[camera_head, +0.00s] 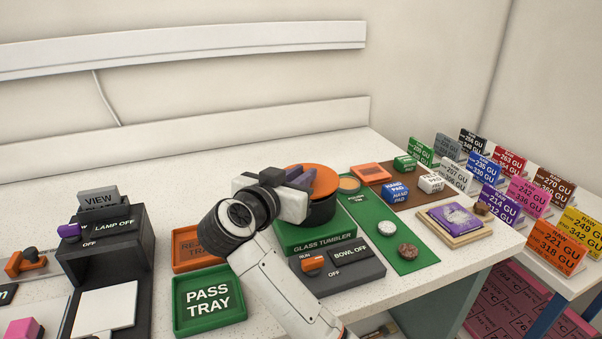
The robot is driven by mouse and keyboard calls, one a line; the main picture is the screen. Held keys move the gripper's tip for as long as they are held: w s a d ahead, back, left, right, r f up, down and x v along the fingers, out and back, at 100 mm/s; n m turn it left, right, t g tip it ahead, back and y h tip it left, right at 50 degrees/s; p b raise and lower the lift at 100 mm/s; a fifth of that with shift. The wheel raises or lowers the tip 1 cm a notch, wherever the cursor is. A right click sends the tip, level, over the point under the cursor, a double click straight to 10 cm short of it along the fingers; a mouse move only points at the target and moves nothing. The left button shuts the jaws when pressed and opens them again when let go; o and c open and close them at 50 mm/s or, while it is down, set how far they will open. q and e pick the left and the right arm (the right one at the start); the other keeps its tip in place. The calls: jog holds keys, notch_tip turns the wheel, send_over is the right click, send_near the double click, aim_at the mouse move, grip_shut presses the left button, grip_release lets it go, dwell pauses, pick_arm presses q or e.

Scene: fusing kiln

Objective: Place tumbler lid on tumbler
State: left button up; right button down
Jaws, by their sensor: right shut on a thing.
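The glass tumbler is a green base (300,238) labelled "GLASS TUMBLER" with a dark round bowl (323,214) on it. The orange round lid (322,174) is over the bowl's top. My gripper and wrist hide its near left side, so I cannot tell whether it is seated or slightly above the rim. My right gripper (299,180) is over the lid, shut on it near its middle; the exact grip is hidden. My left gripper is not in view.
A black switch panel (339,270) marked "BOWL OFF" is in front of the tumbler. A green pass tray (209,323) and an orange tray (190,263) are left of my arm. A green mat (412,265) with small discs and a purple-topped block (453,217) are to the right.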

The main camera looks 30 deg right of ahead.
jog(key=shift+f, duration=0.45)
jog(key=c, duration=1.6)
grip_release()
